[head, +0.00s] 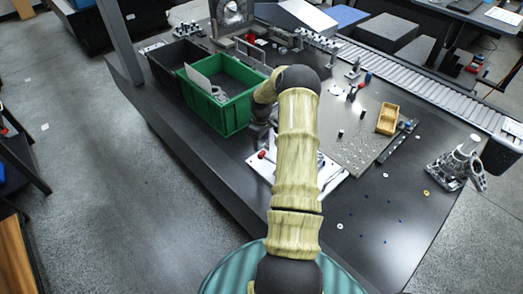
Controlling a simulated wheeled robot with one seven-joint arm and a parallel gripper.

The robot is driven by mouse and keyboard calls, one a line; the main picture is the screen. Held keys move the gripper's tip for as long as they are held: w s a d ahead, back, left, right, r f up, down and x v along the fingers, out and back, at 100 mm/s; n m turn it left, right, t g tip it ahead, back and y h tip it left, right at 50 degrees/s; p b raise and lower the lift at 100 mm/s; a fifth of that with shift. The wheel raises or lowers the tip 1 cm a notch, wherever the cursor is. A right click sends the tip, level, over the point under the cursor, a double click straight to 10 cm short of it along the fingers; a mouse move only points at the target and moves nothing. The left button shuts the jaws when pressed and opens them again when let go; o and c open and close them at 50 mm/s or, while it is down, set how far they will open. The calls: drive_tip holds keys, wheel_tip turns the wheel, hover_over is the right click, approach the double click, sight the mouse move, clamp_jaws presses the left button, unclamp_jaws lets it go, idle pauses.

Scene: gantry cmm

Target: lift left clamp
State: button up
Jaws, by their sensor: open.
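A white plate (258,168) lies on the dark table, partly hidden behind my arm. A small red-tipped part (262,154) stands at its left side and looks like the left clamp; it is too small to make out its lever. My gripper (262,136) hangs just above and behind this red tip, in front of the green bin. It is small and dark here, open, with no object seen in it. I cannot tell whether it touches the clamp. The middle of the plate, and any other clamp there, is hidden by my arm.
A green bin (237,116) and a black bin (160,67) stand to the left. A perforated plate (362,150) with a yellow bin (388,118) is at right. A metal fixture (455,165) stands near the right edge. A roller conveyor (420,88) runs behind. The front right table is mostly clear.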

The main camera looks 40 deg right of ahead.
sight(262, 152)
wheel_tip(262, 152, down, 7)
drive_tip(key=shift+f+p, duration=0.2)
drive_tip(key=shift+p, duration=0.5)
drive_tip(key=shift+d, duration=0.1)
clamp_jaws()
